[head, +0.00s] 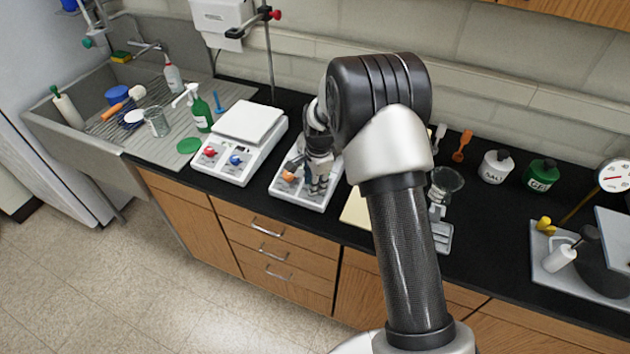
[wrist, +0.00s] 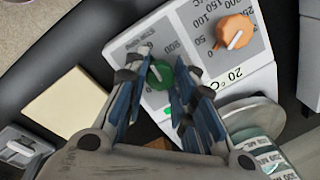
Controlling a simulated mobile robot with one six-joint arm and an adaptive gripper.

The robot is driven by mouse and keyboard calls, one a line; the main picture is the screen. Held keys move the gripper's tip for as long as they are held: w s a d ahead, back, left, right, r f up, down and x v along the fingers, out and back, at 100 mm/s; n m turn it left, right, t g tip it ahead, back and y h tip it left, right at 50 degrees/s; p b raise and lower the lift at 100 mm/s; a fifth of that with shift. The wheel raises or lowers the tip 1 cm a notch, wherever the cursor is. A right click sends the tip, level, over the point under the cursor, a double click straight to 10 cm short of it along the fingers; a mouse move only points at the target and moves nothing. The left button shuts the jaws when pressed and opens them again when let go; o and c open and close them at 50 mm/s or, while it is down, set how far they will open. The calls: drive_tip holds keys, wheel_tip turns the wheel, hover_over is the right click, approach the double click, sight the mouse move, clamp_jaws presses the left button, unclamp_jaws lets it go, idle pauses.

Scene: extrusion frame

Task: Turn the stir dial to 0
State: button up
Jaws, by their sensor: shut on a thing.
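The stir dial is a round green knob (wrist: 158,73) with a white pointer mark, on the white hotplate (wrist: 262,82). My gripper (wrist: 163,80) has its blue-padded fingers on either side of this knob and is shut on it. The pointer seems to lean toward the picture's upper left; the fingers hide part of the printed scale around it, so I cannot read the setting. An orange dial (wrist: 234,31) with a temperature scale sits beside it, clear of my fingers. In the head view my gripper (head: 318,184) is over the hotplate (head: 312,203) and hides the green knob.
A second white device (head: 238,140) with red and blue dials stands just left of the hotplate. A beige pad (head: 355,208) and a glass beaker (head: 446,183) are to the right. The sink (head: 75,115) is far left. The black counter's front edge is close to the hotplate.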

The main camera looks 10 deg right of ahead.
clamp_jaws()
drive_tip(key=shift+n, duration=0.3)
drive_tip(key=n, duration=0.4)
drive_tip(key=shift+w+g, duration=0.1)
drive_tip(key=shift+g, duration=0.3)
drive_tip(key=n, duration=0.3)
drive_tip(key=n+h, duration=0.1)
drive_tip(key=n, duration=0.3)
drive_tip(key=shift+a+n+g, duration=0.15)
drive_tip(key=shift+n+g, duration=0.15)
drive_tip(key=n+h, duration=0.1)
drive_tip(key=n, duration=0.5)
drive_tip(key=shift+a+p, duration=0.1)
drive_tip(key=shift+p, duration=0.2)
drive_tip(key=n+h, duration=0.1)
drive_tip(key=n, duration=0.4)
drive_tip(key=shift+n, duration=0.3)
